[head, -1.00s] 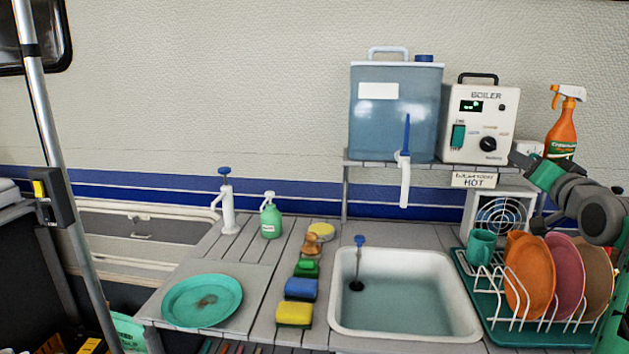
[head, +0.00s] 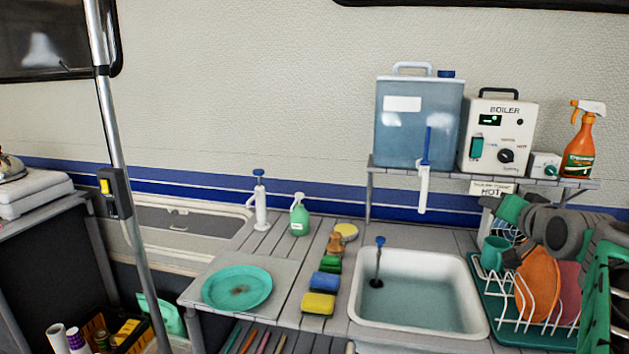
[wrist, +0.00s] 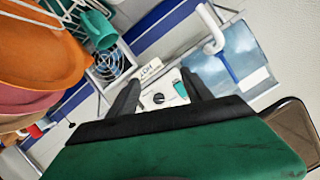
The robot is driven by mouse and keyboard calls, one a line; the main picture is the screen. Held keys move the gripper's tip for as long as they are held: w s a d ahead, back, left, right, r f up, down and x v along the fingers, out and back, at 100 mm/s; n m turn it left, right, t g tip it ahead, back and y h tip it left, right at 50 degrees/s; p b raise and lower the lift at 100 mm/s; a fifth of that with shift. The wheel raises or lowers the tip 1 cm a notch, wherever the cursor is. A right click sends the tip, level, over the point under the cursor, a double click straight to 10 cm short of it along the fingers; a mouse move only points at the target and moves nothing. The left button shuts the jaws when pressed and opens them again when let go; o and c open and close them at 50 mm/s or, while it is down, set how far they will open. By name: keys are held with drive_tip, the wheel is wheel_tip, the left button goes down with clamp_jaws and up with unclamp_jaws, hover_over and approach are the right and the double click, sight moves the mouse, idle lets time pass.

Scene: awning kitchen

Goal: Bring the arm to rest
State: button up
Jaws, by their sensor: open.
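My gripper (wrist: 160,88) is open and empty in the wrist view. Its two dark fingers stand apart, with the white boiler (wrist: 158,97) seen beyond them in the gap. In the head view my arm is folded in at the right edge, in front of the dish rack (head: 520,318) and below the shelf (head: 400,170). It hides part of the rack and the plates. The orange plate (head: 538,284) also shows large at the left of the wrist view (wrist: 45,62). I cannot tell from the head view whether my arm touches anything.
The boiler (head: 497,133), water tank (head: 418,122) and orange spray bottle (head: 579,145) stand on the shelf. The sink (head: 420,288), sponges and a teal plate (head: 237,287) are on the counter. A metal pole (head: 124,165) stands at the left.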

drive_tip(key=s+a+f+n+g+y+p, duration=0.1)
drive_tip(key=s+a+f+g+p, duration=0.15)
drive_tip(key=a, duration=0.35)
drive_tip(key=s+a+f+n+g+y+p, duration=0.1)
drive_tip(key=s+a+f+n+p, duration=0.15)
drive_tip(key=a, duration=0.45)
drive_tip(key=s+a+f+g+y+p, duration=0.1)
drive_tip(key=a+f+g+p, duration=0.15)
drive_tip(key=a, duration=0.35)
drive_tip(key=s+a+f+n+g+p, duration=0.2)
drive_tip(key=s+a+f, duration=0.1)
drive_tip(key=s, duration=0.5)
drive_tip(key=s+a+f+n+g+p, duration=0.2)
drive_tip(key=s+a, duration=0.4)
drive_tip(key=s, duration=0.3)
drive_tip(key=shift+a+f+g+p, duration=0.3)
drive_tip(key=shift+f+g+p, duration=0.3)
drive_tip(key=shift+f+p, duration=0.25)
